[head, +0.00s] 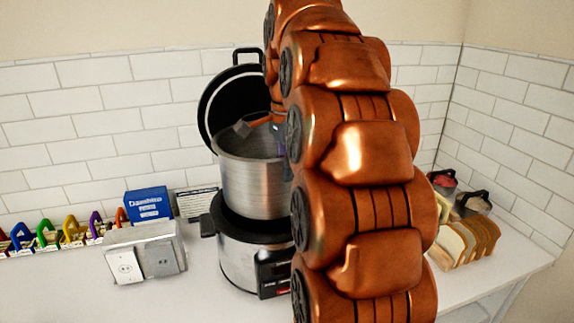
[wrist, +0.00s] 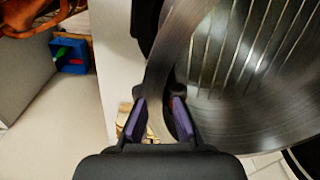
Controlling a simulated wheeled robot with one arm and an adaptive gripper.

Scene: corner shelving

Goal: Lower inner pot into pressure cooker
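The silver inner pot (head: 252,185) is upright above the pressure cooker (head: 238,262). Its bottom is at or just over the cooker's dark opening; I cannot tell whether it dips inside. The cooker's black lid (head: 208,108) stands raised behind. In the wrist view the pot's ribbed inside (wrist: 250,75) fills the upper right. My gripper (wrist: 160,108), with purple finger pads, has its fingers either side of the pot's wall and appears closed on it. In the head view my copper arm hides the pot's right side and part of the cooker.
A double outlet box (head: 145,255) and a blue box (head: 148,204) stand left of the cooker. Several coloured clips (head: 72,232) line the wall. A bread rack (head: 462,242) and lidded jars (head: 470,203) stand at right. The front left counter is clear.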

